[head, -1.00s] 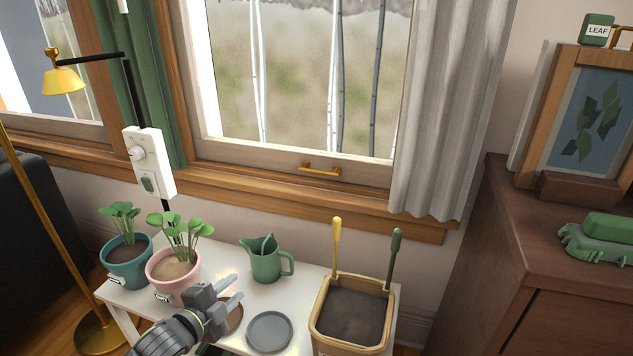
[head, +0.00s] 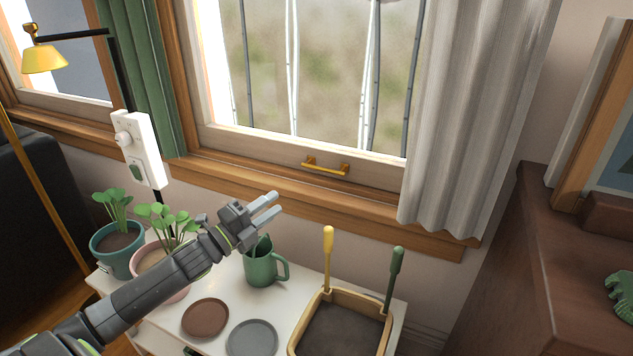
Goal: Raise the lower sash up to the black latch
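The lower sash (head: 250,141) of the wooden window is down at the sill in the head view. A brass handle (head: 325,168) is fixed on its bottom rail. The black latch does not show; the upper part of the window is out of the picture. My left gripper (head: 271,207) is open with nothing between its two light fingers. It is in front of the wall below the sill, above the green pitcher (head: 262,268), to the lower left of the handle and apart from it. My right gripper is not in view.
A white table (head: 213,281) below the window holds two potted plants, the pitcher, a brown saucer (head: 205,317), a grey saucer (head: 251,339) and a soil tub (head: 340,333) with two upright tools. A grey curtain (head: 470,110) hangs right of the handle. A brown cabinet (head: 535,250) stands at right.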

